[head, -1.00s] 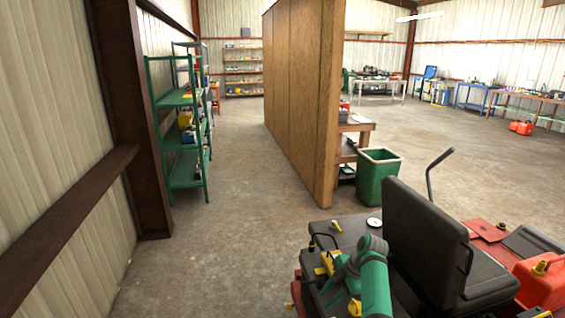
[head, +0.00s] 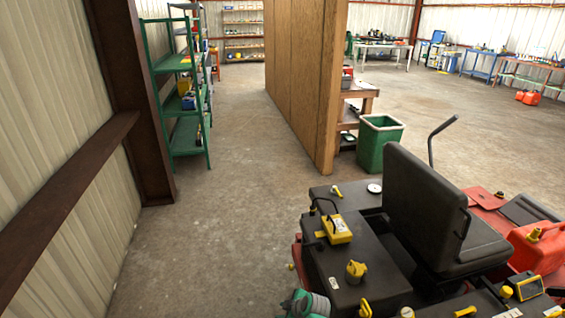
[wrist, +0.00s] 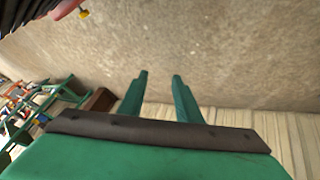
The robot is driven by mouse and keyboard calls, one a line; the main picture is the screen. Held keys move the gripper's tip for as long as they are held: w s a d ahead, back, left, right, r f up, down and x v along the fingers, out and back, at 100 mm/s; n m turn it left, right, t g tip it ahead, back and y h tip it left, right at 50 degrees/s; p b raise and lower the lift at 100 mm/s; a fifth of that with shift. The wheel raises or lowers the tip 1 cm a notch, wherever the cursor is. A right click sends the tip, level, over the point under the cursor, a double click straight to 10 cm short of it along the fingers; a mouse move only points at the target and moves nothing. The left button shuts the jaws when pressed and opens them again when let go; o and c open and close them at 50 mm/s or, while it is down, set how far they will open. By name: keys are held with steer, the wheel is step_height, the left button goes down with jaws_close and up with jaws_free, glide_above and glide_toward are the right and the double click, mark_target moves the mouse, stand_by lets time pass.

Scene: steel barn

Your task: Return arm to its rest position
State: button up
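My gripper (wrist: 158,85) shows in the wrist view with its two green fingers apart and nothing between them. Beyond the fingers are bare concrete floor and the pale ribbed wall. In the head view only a green and grey piece of my arm shows at the bottom edge, in front of the mower; the gripper's fingers are out of that picture.
A riding mower with a black seat (head: 427,208) fills the lower right. On it are a yellow device (head: 336,229), a yellow cap-like item (head: 356,271) and a red fuel can (head: 540,247). A green shelf (head: 178,90), a wooden partition (head: 300,80) and a green bin (head: 378,143) stand farther off. The floor at left is clear.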

steer(key=s+a+f+m+t+h, duration=0.1)
steer(key=s+a+f+m, duration=0.2)
steer(key=s, duration=0.4)
steer(key=s+a+f+m+t, duration=0.2)
steer(key=s+a+f, duration=0.1)
steer(key=s, duration=0.4)
steer(key=s+r+m+t+h, duration=0.2)
steer(key=s+m, duration=0.2)
steer(key=s, duration=0.9)
steer(key=s+d+r+m+t+h, duration=0.2)
steer(key=s+d+r+m+t, duration=0.15)
steer(key=s+r, duration=0.95)
steer(key=s+d+r+m+t, duration=0.1)
steer(key=s+r, duration=0.4)
steer(key=r, duration=0.3)
steer(key=s+d+r+m, duration=0.1)
steer(key=s+r, duration=0.4)
steer(key=r, duration=0.2)
steer(key=shift+d+r+t, duration=0.2)
steer(key=shift+r+t, duration=0.15)
steer(key=shift+s, duration=0.2)
